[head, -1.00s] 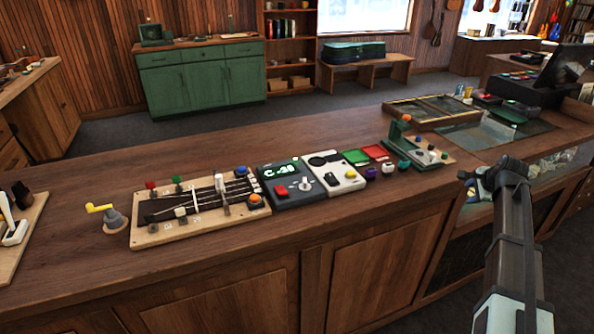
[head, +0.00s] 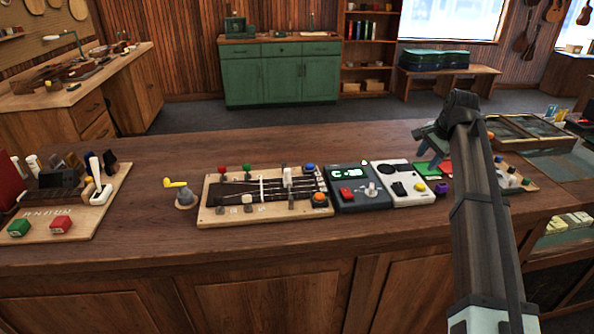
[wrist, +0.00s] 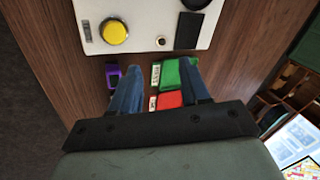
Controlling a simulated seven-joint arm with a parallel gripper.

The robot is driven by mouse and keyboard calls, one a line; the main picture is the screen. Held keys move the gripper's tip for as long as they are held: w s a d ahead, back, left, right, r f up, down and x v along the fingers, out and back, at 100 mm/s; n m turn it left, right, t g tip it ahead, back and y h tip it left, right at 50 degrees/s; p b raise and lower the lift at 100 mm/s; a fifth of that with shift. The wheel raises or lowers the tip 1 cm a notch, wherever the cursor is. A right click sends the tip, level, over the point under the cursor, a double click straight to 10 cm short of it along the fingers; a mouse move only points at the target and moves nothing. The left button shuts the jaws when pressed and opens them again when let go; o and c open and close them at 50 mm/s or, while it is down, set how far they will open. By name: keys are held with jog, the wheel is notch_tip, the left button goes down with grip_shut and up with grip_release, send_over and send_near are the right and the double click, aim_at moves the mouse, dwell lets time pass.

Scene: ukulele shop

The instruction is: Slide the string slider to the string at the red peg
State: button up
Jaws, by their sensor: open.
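The string board (head: 212,215) is a pale wooden base with a dark fretboard and strings, lying on the counter. The red peg (head: 222,169) stands at its far left corner, with a green peg (head: 246,169) to its right. An upright white block (head: 288,177), which looks like the string slider, stands over the strings on the right half, away from the red peg. My gripper (head: 424,133) is open and empty, right of the board above the counter. Its two blue fingers (wrist: 156,85) are apart in the wrist view, and the board is not visible there.
A dark tuner box (head: 360,202) and a white pedal box (head: 401,196) stand right of the board. A yellow-handled crank (head: 183,193) stands left of it. A tool board (head: 101,215) is further left. The counter's front strip is clear.

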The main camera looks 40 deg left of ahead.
jog(key=s+a+r+n+g+h, duration=0.1)
jog(key=s+a+r+n, duration=0.15)
jog(key=s+a, duration=0.5)
jog(key=s+a+r+n+g, duration=0.1)
jog(key=s+a+r+n, duration=0.2)
jog(key=a, duration=0.7)
jog(key=n+g+h, duration=0.1)
jog(key=n+h, duration=0.1)
jog(key=n, duration=0.2)
send_near(287, 170)
notch_tip(287, 170, down, 10)
jog(key=shift+w+f, duration=0.1)
jog(key=shift+c, duration=0.3)
grip_shut()
